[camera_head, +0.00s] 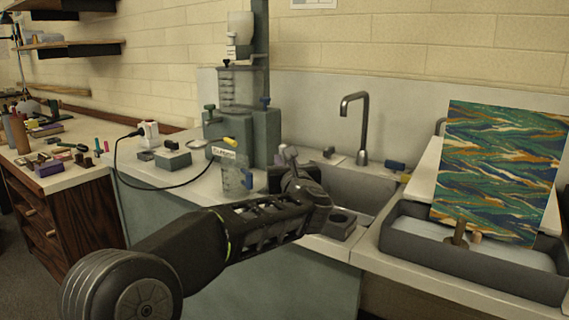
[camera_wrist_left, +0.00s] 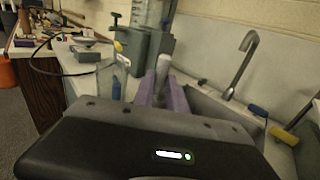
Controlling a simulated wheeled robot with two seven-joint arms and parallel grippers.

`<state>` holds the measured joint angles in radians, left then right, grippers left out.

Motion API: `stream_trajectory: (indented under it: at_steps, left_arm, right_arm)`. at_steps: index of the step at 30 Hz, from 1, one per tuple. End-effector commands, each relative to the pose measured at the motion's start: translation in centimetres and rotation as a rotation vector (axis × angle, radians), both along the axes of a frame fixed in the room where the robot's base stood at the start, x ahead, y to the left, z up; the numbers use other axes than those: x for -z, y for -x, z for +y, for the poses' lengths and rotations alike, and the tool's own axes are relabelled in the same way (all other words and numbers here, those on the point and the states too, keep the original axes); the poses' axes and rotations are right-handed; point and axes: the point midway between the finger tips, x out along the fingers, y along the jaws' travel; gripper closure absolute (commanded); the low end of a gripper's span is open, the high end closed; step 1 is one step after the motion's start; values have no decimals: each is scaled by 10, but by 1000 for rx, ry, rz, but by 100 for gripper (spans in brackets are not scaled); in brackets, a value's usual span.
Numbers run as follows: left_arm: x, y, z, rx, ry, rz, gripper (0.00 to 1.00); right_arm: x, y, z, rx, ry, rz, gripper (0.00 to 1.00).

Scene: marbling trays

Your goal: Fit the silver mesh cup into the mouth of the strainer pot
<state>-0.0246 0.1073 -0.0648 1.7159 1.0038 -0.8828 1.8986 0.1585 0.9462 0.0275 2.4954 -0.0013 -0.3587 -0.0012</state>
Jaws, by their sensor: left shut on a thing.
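My left gripper (camera_head: 290,160) is over the counter in front of the sink, pointing away. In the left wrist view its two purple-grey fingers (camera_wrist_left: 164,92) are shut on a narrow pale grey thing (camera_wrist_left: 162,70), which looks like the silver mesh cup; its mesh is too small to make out. A clear vessel with a blue part, which looks like the strainer pot (camera_head: 234,179), stands upright on the counter just left of the gripper. It also shows left of the fingers in the left wrist view (camera_wrist_left: 118,85). The held thing is apart from its mouth. My right gripper is in neither view.
A grey-green stand (camera_head: 265,135) with a clear column rises behind the pot. The sink (camera_head: 345,187) and its tap (camera_head: 362,130) are to the right. A grey tray (camera_head: 500,275) with a marbled sheet (camera_head: 500,165) is farther right. A black cable (camera_head: 150,185) crosses the left counter.

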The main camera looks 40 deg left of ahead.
Motion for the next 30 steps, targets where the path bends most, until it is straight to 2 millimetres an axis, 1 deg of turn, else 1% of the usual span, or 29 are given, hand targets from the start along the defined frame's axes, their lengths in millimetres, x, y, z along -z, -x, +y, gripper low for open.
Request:
stream_trajectory:
  at_steps: [11, 21, 30]
  left_arm:
    - [0, 0, 0, 0, 0, 0, 100]
    - [1, 0, 0, 0, 0, 0, 100]
    - [0, 0, 0, 0, 0, 0, 100]
  right_arm:
    - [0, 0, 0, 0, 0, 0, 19]
    - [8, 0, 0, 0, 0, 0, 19]
    - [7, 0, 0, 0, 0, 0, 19]
